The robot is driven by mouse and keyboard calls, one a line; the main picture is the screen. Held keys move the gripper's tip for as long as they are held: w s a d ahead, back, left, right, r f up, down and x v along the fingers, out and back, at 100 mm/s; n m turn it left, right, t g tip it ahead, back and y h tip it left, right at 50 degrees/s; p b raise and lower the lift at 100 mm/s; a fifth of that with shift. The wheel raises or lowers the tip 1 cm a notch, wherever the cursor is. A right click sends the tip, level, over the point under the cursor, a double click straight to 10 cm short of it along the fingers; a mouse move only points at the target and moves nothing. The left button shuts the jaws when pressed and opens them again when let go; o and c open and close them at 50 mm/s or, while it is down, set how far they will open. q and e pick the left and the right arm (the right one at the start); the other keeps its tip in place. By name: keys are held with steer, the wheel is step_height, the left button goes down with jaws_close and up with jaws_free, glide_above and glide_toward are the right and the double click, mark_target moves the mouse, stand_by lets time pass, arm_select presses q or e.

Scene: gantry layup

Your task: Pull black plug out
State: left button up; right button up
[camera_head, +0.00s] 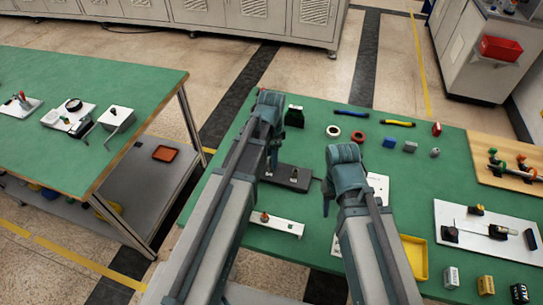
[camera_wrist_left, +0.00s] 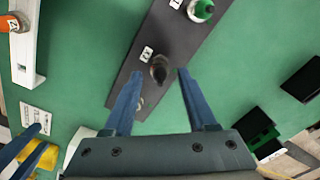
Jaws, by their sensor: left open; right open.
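The black plug (camera_wrist_left: 159,70) stands in a dark grey plate (camera_wrist_left: 185,45) in the left wrist view, with a numbered white label beside it. A green-topped plug (camera_wrist_left: 201,10) stands further along the same plate. My left gripper (camera_wrist_left: 155,80) is open, with its two blue fingers on either side of the black plug in the picture; I cannot tell whether they touch it. In the head view the plate (camera_head: 300,181) is partly hidden by my left gripper (camera_head: 272,168). My right gripper (camera_head: 327,207) is open and empty, right of the plate.
A white bracket with an orange plug (camera_head: 265,217) stands in front of the plate. A black box (camera_head: 294,117) stands behind it. A yellow tray (camera_head: 413,256) and a white board (camera_head: 478,229) lie to the right.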

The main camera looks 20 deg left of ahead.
arm_select(q)
jaws_close()
stand_by(0.6)
stand_by(1.3)
